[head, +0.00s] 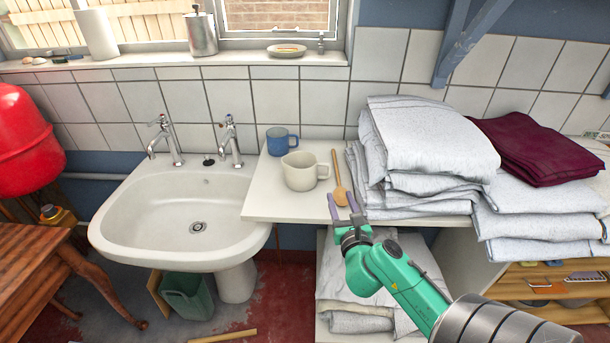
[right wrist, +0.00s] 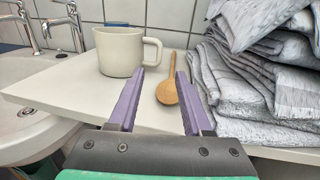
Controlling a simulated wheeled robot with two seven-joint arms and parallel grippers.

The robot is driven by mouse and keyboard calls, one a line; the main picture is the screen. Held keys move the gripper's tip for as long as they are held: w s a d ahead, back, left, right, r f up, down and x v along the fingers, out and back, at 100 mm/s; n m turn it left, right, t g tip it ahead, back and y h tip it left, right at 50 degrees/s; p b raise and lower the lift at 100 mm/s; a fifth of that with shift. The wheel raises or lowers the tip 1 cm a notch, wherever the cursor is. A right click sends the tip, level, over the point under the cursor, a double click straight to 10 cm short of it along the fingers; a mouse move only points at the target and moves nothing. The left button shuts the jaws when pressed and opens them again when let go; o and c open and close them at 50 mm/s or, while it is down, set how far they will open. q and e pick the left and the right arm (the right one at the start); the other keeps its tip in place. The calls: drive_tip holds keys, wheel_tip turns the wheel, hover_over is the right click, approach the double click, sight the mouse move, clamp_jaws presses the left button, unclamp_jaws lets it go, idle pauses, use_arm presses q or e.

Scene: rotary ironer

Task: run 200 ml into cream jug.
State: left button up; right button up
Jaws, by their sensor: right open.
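A cream jug (head: 300,171) with its handle to the right stands upright on the white shelf (head: 275,205) beside the sink. It also shows in the right wrist view (right wrist: 119,52), ahead and to the left of my fingers. The white sink (head: 188,211) has two taps, a left tap (head: 167,142) and a right tap (head: 231,141); no water shows running. My right gripper (head: 344,204) is open and empty at the shelf's front edge, in front of a wooden spoon (head: 340,188). In the right wrist view the spoon (right wrist: 167,91) lies beyond the purple fingers (right wrist: 154,92). My left gripper is not in view.
A blue mug (head: 281,141) stands behind the jug. Stacked grey-white towels (head: 420,140) and a dark red cloth (head: 530,148) fill the right side. A red tank (head: 25,140) and wooden table (head: 35,262) are at left. The shelf's front left is clear.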

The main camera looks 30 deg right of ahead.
sight(330, 170)
drive_tip(key=x, duration=1.4)
drive_tip(key=shift+a, duration=0.1)
drive_tip(key=shift+s, duration=0.15)
clamp_jaws()
idle(0.5)
